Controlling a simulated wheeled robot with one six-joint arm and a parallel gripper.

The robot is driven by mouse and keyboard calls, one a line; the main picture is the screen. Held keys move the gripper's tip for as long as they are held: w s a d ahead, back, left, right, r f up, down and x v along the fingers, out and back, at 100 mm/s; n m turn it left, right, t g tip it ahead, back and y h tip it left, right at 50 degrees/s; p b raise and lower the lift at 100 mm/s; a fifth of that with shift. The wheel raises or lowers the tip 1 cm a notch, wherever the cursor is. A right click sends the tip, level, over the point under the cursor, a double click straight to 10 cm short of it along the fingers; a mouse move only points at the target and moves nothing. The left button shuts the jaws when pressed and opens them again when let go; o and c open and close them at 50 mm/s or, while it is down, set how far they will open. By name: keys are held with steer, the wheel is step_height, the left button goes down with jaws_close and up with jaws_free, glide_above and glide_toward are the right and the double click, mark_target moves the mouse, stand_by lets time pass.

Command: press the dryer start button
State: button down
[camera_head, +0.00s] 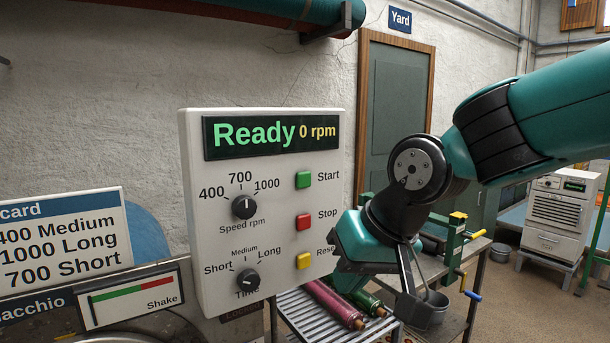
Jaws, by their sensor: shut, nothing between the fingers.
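The dryer control panel (215,175) is a pale box at centre left, facing me. Its display (270,137) reads "Ready" and "0 rpm". The green Start button (303,180) sits above the red Stop button (303,222) and the yellow Reset button (303,261). The speed knob (244,207) has its mark pointing up, near 700. I cannot read the setting of the time knob (248,279). My gripper (408,302) is shut and empty, to the right of the panel and below Start. Its teal wrist covers part of the Reset label; the fingertips are hard to make out.
A card (65,243) listing speeds and times stands at left, above a Shake gauge (131,302). A rack (310,322) with a pink roll (333,304) lies below the panel. The space directly before the Start button looks clear.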

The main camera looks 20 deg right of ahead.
mark_target(304, 180)
steer(key=w+d+r+m+t+h, duration=0.1)
steer(key=w+d+r+m+t, duration=0.3)
steer(key=w+r, duration=0.3)
steer(key=w+m+p, duration=0.1)
steer(key=w, duration=0.3)
steer(key=shift+r+m+h, duration=0.25)
steer(key=shift+m+h, duration=0.05)
steer(key=shift+m, duration=0.1)
steer(key=shift+w+a+p, duration=0.45)
steer(key=shift+w, duration=0.95)
steer(key=shift+w+a+p, duration=0.45)
steer(key=shift+w+a, duration=0.05)
steer(key=shift+w, duration=0.9)
steer(key=shift+w+a+p, duration=0.45)
steer(key=shift+w, duration=0.95)
steer(key=shift+w+a, duration=0.1)
steer(key=shift+w, duration=0.3)
steer(key=shift+w+a, duration=0.15)
steer(key=shift+w, duration=0.25)
steer(key=shift+s, duration=0.1)
steer(key=shift+s+d, duration=0.25)
steer(key=shift+s, duration=0.45)
